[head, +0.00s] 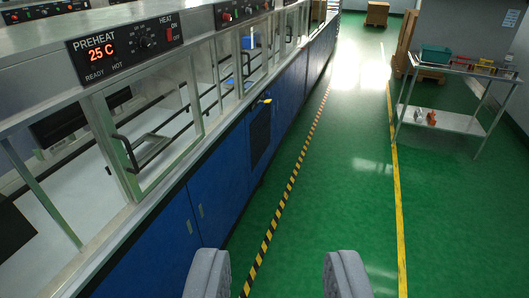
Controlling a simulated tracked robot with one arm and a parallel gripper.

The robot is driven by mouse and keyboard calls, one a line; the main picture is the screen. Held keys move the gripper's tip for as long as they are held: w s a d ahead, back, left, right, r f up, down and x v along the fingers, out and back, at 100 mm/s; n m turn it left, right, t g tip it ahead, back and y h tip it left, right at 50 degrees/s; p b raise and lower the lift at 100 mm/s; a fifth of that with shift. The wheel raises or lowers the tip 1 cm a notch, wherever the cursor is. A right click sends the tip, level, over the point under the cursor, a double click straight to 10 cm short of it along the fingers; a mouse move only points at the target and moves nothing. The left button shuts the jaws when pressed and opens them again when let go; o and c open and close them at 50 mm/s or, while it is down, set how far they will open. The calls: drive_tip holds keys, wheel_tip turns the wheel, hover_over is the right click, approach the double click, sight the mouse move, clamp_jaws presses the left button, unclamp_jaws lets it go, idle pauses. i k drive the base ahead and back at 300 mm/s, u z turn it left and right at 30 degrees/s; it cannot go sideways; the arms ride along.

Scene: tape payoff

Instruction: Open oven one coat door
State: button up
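A long machine line with blue lower panels (222,185) runs along the left. A glass door (160,135) with a metal frame and a black bar handle (126,150) is at the left, below a PREHEAT control panel (125,42) reading 25 C. More glass doors (252,58) follow farther along. No label naming oven one or coat can be read, so I cannot tell which door that is.
A green aisle floor (330,200) is clear, with striped and yellow lines. A metal cart (455,122) at the right holds a teal bin (436,55) and small items. Cardboard boxes (377,13) stand farther back.

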sight(242, 94)
drive_tip(key=i, duration=1.35)
drive_tip(key=z, duration=0.25)
drive_tip(key=i, duration=2.25)
drive_tip(key=z, duration=0.25)
